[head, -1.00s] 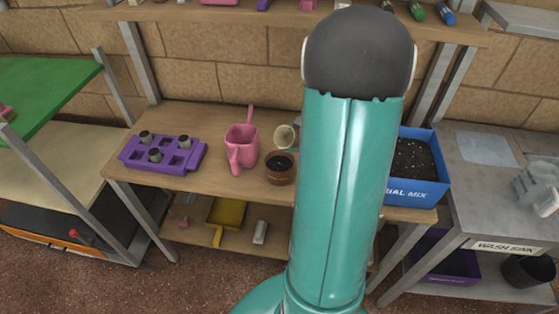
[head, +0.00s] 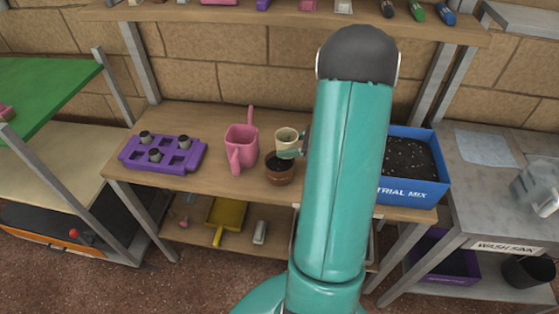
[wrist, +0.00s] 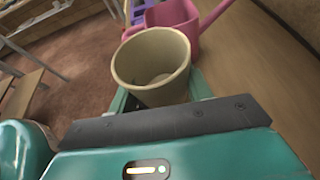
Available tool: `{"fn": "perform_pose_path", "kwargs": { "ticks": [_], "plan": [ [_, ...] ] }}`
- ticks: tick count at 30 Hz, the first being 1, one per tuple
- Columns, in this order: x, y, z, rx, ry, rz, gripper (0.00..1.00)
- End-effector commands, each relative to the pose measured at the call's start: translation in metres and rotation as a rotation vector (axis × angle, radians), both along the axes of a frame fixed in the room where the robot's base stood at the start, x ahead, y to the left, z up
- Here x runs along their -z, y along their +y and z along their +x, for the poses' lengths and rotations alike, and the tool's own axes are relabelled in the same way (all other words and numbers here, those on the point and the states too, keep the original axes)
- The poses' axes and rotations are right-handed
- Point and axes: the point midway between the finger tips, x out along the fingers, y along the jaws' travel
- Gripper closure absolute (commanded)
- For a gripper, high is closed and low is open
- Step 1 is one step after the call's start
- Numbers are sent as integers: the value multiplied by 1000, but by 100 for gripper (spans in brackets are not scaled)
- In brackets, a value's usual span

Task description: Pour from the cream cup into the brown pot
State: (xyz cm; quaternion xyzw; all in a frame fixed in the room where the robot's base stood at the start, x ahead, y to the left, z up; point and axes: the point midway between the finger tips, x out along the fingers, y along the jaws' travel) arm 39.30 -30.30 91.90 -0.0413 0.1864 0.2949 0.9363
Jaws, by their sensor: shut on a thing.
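The cream cup (head: 286,134) is upright or nearly so, just behind and above the brown pot in the head view. My gripper (head: 291,153) is shut on it; a teal finger shows across its lower front. In the wrist view the cream cup (wrist: 140,70) sits between my fingers (wrist: 160,98), its mouth open to the camera and its inside pale. The brown pot (head: 279,178) stands on the wooden bench, with dark soil inside. I cannot make out anything newly poured on it. The pot is not visible in the wrist view.
A pink watering can (head: 241,150) stands just left of the pot. A purple tray (head: 190,160) with small plugs lies farther left. A blue bin of soil mix (head: 420,190) stands to the right, partly behind my arm. The bench front between tray and pot is mostly clear.

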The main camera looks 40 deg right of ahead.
Motion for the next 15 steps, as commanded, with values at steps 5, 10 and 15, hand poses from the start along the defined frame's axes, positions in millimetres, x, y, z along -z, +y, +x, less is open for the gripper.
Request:
{"fn": "perform_pose_path", "kwargs": {
  "ticks": [5,10,15],
  "plan": [
    [-1,0,0,0,-1,-6,76],
    [-10,-1,0,0,-2,-9,76],
    [-25,-1,0,0,-2,-10,76]
  ]
}}
